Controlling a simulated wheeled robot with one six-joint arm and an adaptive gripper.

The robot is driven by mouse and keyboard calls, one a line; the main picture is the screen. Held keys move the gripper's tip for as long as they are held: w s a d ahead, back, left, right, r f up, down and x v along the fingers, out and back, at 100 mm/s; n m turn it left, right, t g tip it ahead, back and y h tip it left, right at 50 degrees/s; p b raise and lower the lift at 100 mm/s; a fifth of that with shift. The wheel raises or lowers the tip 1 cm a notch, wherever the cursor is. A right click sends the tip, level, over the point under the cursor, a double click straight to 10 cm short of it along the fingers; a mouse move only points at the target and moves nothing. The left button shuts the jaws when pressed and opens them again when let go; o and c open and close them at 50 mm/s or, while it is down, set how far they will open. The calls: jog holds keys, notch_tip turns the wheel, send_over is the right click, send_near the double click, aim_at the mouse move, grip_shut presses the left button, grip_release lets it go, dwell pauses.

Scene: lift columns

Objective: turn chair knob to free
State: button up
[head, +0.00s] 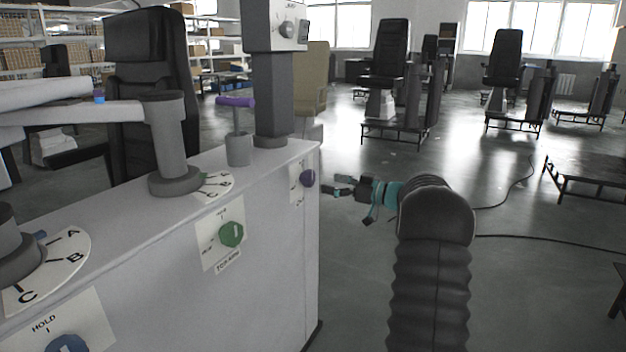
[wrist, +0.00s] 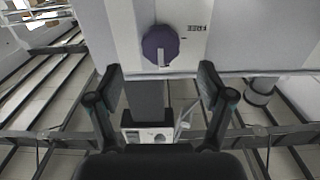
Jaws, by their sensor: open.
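The purple chair knob (wrist: 160,45) sits on a pale panel in the wrist view, with a light mark at its lower edge. The word FREE (wrist: 196,28) is printed upside down to its right, and the mark does not point at it. The same knob (head: 308,178) shows on the end face of the console in the head view. My gripper (head: 338,186) is open, apart from the knob and to its right. In the wrist view my gripper's (wrist: 160,72) fingers stand left and right of the knob, a little below it, with nothing between them.
The grey console (head: 270,285) fills the left, bearing a green knob (head: 231,234), a blue knob (head: 68,344), a purple-topped lever (head: 237,130) and a column (head: 272,100). Black chairs on stands (head: 388,60) are farther back. The floor right of my arm is mostly clear, with cables.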

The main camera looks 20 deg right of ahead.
aim_at(312, 179)
jog(key=x, duration=0.7)
jog(key=c, duration=1.1)
